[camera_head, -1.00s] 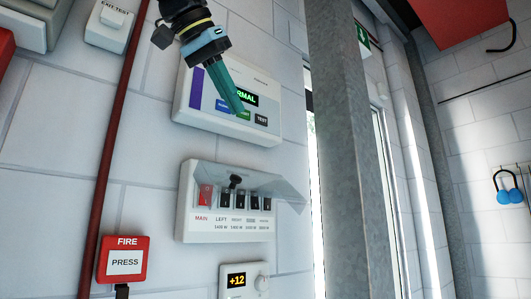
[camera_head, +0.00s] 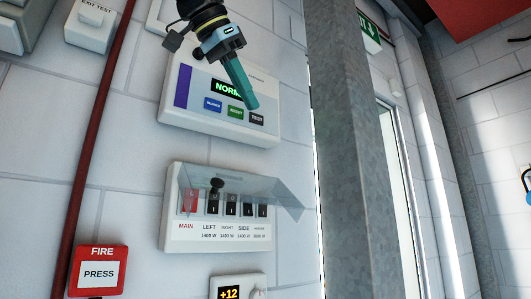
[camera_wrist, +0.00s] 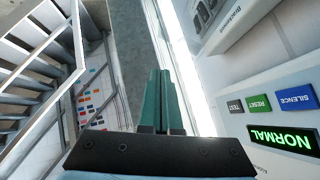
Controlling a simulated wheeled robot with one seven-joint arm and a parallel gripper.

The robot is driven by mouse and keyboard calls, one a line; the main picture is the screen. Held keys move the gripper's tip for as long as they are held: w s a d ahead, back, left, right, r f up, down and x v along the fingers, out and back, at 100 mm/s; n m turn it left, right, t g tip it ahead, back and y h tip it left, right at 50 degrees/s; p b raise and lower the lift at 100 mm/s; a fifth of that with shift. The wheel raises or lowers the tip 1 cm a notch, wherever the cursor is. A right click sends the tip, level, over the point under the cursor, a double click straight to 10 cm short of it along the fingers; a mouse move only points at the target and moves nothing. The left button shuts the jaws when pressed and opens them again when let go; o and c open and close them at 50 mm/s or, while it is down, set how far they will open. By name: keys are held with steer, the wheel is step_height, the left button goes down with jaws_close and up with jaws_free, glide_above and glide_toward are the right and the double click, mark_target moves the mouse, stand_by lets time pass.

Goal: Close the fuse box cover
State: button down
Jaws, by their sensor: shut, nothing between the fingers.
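The fuse box (camera_head: 218,235) is a white wall unit in the middle of the head view. It has a red MAIN switch (camera_head: 190,200) and several black switches. Its clear cover (camera_head: 255,187) is raised and sticks out over the switches, with a dark knob (camera_head: 216,185) at its left part. In the wrist view, part of a white box with dark switches (camera_wrist: 207,14) shows at the top right. My gripper (camera_head: 250,103) is shut and empty, its teal fingers in front of the alarm panel, above and apart from the cover. The fingers also show in the wrist view (camera_wrist: 160,75).
The alarm panel (camera_head: 180,118) with NORMAL display and buttons is just above the fuse box. A red fire box (camera_head: 98,270) and red pipe (camera_head: 92,150) are at left. A thermostat (camera_head: 238,283) is below. A grey metal post (camera_head: 345,150) stands at right.

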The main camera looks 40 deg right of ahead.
steer(key=w+d+f+p, duration=0.1)
steer(key=w+d+f, duration=0.1)
steer(key=d+f, duration=0.3)
steer(key=shift+w+d+f, duration=0.4)
steer(key=shift+f, duration=1.65)
